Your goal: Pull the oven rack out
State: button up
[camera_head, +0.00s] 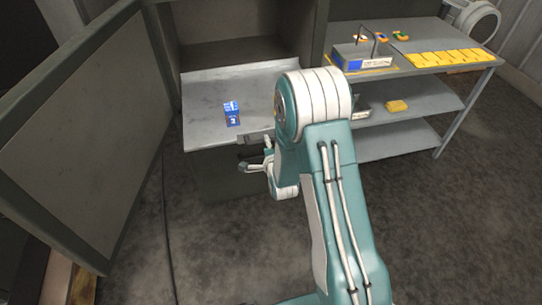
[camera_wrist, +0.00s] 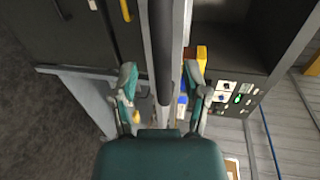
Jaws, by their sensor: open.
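The oven rack (camera_head: 205,108) is a flat grey metal tray standing out from the open front of a grey oven cabinet (camera_head: 240,25). A small blue box (camera_head: 231,112) sits on it. My gripper (camera_head: 255,157) is open and empty just below the rack's front edge, near a small grey bracket there. In the wrist view my gripper's fingers (camera_wrist: 160,72) stand apart on either side of a dark bar (camera_wrist: 162,45) with pale metal beside it; contact cannot be told. My arm hides the rack's right front part in the head view.
The large oven door (camera_head: 85,135) hangs open at left. A grey shelf unit (camera_head: 440,62) stands at right, bearing a device (camera_head: 362,60), yellow blocks (camera_head: 447,57) and other small items. A dark cable lies on the floor at left; the front floor looks clear.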

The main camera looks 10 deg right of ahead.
jog(key=v, duration=0.9)
jog(key=shift+s, duration=0.1)
jog(key=s+r+n+g, duration=0.2)
jog(key=r+n, duration=0.2)
jog(key=r, duration=0.3)
jog(key=s+r+n+g, duration=0.2)
jog(key=r+n+g, duration=0.1)
jog(key=r+n, duration=0.3)
jog(key=s+r+n+g, duration=0.2)
jog(key=s+r+n, duration=0.2)
jog(key=s, duration=0.6)
jog(key=s+r+n+g, duration=0.3)
jog(key=s+r, duration=0.3)
jog(key=s, duration=0.5)
jog(key=shift+n, duration=0.5)
